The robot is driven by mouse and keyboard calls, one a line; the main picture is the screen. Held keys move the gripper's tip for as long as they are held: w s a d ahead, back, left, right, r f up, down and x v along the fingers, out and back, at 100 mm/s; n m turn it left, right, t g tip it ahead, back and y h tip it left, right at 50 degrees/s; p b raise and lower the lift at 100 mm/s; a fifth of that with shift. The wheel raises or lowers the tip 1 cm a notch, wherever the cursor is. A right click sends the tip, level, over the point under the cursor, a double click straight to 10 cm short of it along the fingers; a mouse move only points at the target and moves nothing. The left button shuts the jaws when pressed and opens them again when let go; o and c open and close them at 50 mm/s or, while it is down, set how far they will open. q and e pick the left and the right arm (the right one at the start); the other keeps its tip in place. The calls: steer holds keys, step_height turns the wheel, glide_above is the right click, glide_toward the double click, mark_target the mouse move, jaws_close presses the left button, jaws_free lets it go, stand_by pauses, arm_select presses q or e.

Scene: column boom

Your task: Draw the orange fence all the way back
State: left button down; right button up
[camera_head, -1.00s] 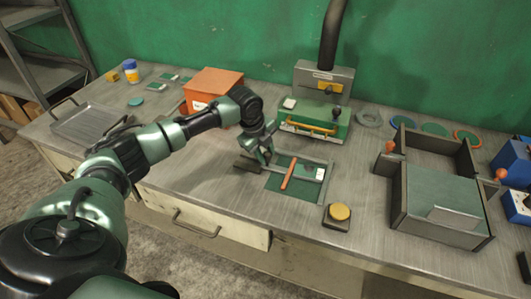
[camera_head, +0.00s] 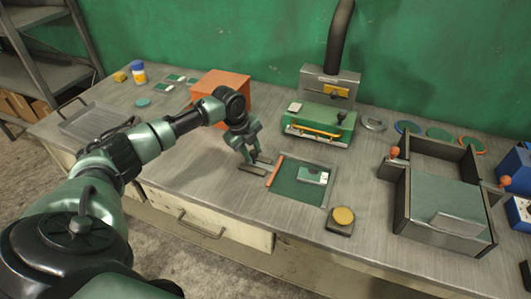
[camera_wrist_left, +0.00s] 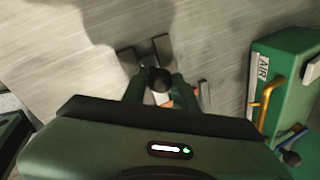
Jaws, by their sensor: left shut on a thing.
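The orange fence (camera_head: 275,170) is a thin bar at the left edge of the dark green bed (camera_head: 297,188), within a grey frame on the bench. A small card with a white part (camera_head: 313,176) lies at the bed's right side, apart from the fence. My left gripper (camera_head: 248,155) is low over the bench just left of the fence. It is shut on a part joined to the fence; its fingers hide the grip. Dark and grey metal pieces (camera_head: 253,169) lie beside the fingertips. The wrist view shows the closed fingers (camera_wrist_left: 160,90) with a dark part between them. My right gripper is out of view.
A green press (camera_head: 318,125) with a yellow bar stands behind the bed. An orange box (camera_head: 220,88) is behind my left arm. A yellow button (camera_head: 343,216) sits in front right. A walled fixture (camera_head: 440,195) stands at right.

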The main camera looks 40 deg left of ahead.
arm_select(q)
steer(key=shift+s+a, duration=0.1)
steer(key=shift+a, duration=0.3)
steer(key=c, duration=1.1)
jaws_free()
steer(key=shift+c, duration=0.2)
steer(key=shift+o, duration=0.2)
steer(key=shift+s+a, duration=0.1)
steer(key=shift+r, duration=0.1)
steer(key=shift+r, duration=0.25)
steer(key=b+v, duration=0.1)
steer(key=v, duration=0.6)
steer(key=shift+s, duration=0.15)
